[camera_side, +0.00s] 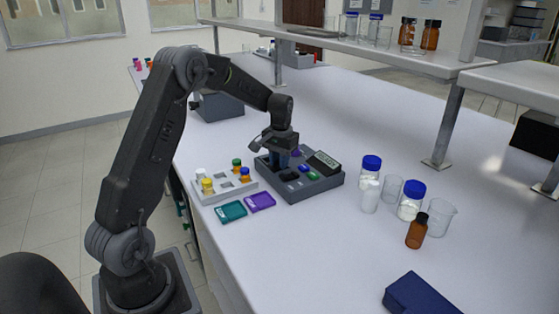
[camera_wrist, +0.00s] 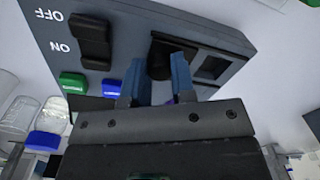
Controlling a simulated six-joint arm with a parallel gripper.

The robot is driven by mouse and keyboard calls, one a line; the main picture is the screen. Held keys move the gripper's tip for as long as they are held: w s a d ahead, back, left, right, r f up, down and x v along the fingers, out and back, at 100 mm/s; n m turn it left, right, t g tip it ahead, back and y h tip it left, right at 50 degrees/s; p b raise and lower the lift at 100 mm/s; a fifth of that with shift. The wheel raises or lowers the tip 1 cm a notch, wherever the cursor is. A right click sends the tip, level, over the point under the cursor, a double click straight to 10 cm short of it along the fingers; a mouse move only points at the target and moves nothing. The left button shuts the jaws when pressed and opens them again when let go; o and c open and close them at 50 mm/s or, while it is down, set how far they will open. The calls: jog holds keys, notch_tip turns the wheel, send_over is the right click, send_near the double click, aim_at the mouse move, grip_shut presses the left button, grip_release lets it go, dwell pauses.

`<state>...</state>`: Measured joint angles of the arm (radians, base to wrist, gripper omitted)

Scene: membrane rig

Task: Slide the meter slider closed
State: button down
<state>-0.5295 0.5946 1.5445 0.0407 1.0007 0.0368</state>
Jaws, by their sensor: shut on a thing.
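The grey meter (camera_side: 323,184) sits on the bench with a dark display (camera_side: 323,161). In the wrist view its body (camera_wrist: 125,20) fills the top, tilted in the picture. My gripper (camera_side: 283,163) is down at the meter's left part. In the wrist view my gripper's blue fingers (camera_wrist: 159,80) are shut around a dark upright knob (camera_wrist: 158,58), which appears to be the slider's handle. The fingers partly hide it, and how far the slider is open cannot be told. A bit of purple shows behind the fingers.
A black rocker switch (camera_wrist: 94,41) marked ON and OFF, a green button (camera_wrist: 72,83) and a blue button (camera_wrist: 112,83) are beside the fingers. A vial rack (camera_side: 221,189) and teal (camera_side: 231,211) and purple (camera_side: 260,201) cartridges lie left. Bottles and beakers (camera_side: 392,189) stand right.

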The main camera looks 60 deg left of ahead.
jog(key=a, duration=0.6)
jog(key=c, duration=0.9)
grip_release()
jog(key=shift+c, duration=0.2)
jog(key=shift+r, duration=0.15)
notch_tip(320, 180, up, 14)
jog(key=shift+d+f, duration=0.2)
jog(key=shift+w, duration=0.1)
